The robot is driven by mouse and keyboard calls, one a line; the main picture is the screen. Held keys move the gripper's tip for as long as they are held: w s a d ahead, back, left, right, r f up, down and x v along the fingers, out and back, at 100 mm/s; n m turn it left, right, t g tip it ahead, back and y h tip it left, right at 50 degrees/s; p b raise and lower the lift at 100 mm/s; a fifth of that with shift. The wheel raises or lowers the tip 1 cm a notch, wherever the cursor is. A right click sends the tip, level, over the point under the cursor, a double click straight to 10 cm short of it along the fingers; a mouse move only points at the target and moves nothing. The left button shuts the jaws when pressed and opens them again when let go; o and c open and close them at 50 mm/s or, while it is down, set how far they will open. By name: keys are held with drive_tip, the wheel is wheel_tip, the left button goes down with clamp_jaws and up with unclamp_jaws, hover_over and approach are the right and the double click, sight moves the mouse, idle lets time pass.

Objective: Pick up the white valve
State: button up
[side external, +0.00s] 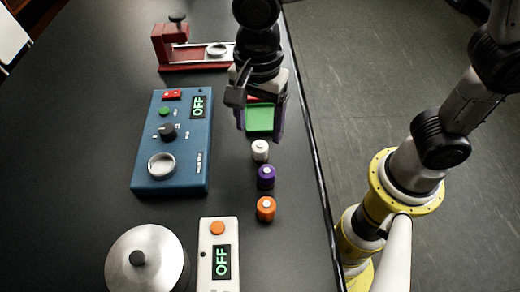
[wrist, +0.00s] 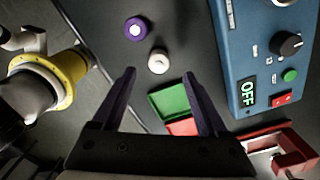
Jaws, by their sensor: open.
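The white valve (side external: 260,150) is a small white cylinder standing on the dark table, in a row with a purple valve (side external: 266,177) and an orange valve (side external: 266,208). In the wrist view the white valve (wrist: 158,61) lies ahead of and between the open fingers, clear of both. The purple valve (wrist: 136,29) is beyond it. My gripper (wrist: 159,88) is open and empty. In the side view my gripper (side external: 262,135) hangs beyond the white valve, over a green pad. Its height above the table is hard to tell.
A green and red tray (wrist: 170,101) lies below the gripper. A blue control box (side external: 173,140) reading OFF stands to the left, with a red clamp stand (side external: 170,45) behind. A silver pot (side external: 147,262) and a white OFF unit (side external: 218,260) are in front. The table's right edge is close to the valves.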

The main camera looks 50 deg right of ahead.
sight(260, 146)
drive_tip(key=shift+d+f, duration=0.1)
drive_tip(key=shift+f, duration=2.75)
clamp_jaws()
